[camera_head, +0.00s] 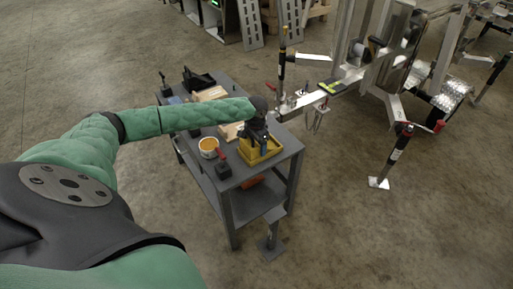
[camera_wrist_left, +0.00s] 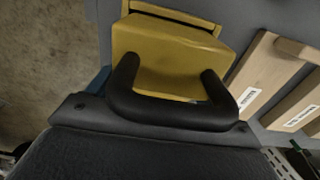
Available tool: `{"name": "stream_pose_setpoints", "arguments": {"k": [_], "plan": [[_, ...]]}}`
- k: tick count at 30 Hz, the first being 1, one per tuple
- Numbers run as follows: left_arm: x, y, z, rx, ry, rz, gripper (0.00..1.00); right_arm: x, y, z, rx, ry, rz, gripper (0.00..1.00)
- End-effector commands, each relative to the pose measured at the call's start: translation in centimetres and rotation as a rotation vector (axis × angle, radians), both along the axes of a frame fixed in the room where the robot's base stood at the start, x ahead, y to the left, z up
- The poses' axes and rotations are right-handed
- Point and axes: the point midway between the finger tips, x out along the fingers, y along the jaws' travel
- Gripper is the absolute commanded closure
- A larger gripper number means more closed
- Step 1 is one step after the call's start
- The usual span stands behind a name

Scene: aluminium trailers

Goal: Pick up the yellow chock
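The yellow chock (camera_head: 262,157) is at the near right corner of the grey cart's top. My left arm reaches in over the cart, and my left gripper (camera_head: 259,141) is right above and partly in front of the chock. In the left wrist view the chock (camera_wrist_left: 172,54) lies just beyond a dark U-shaped bar, which covers part of its near side. The fingertips are not clear in either view, so I cannot tell whether they are open or shut, or touch the chock. My right gripper is not in view.
The grey cart (camera_head: 235,213) also carries an orange-filled tub (camera_head: 208,147), a dark red-handled tool (camera_head: 223,168) and wooden blocks (camera_wrist_left: 270,75) beside the chock. An aluminium trailer frame (camera_head: 345,80) stands behind right.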

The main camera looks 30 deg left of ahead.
Motion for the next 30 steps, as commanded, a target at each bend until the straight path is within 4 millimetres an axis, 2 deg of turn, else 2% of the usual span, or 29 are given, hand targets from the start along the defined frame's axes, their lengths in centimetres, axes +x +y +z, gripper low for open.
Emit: {"name": "stream_pose_setpoints", "arguments": {"k": [1, 6, 17, 25, 30], "plan": [[0.0, 0.0, 0.0, 0.000, 0.000, 0.000, 0.31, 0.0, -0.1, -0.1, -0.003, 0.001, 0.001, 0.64], [0.0, 0.0, 0.0, 0.000, 0.000, 0.000, 0.64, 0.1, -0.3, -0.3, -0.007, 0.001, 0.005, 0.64], [0.1, 0.0, 0.7, -0.001, -0.003, 0.001, 0.64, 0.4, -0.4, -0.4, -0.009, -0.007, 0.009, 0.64], [0.1, 0.0, 4.3, -0.002, -0.004, 0.000, 0.64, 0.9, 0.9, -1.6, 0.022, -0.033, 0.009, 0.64], [2.8, -1.6, 5.8, -0.002, -0.003, 0.000, 0.64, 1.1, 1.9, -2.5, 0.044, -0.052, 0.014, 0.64]]}}
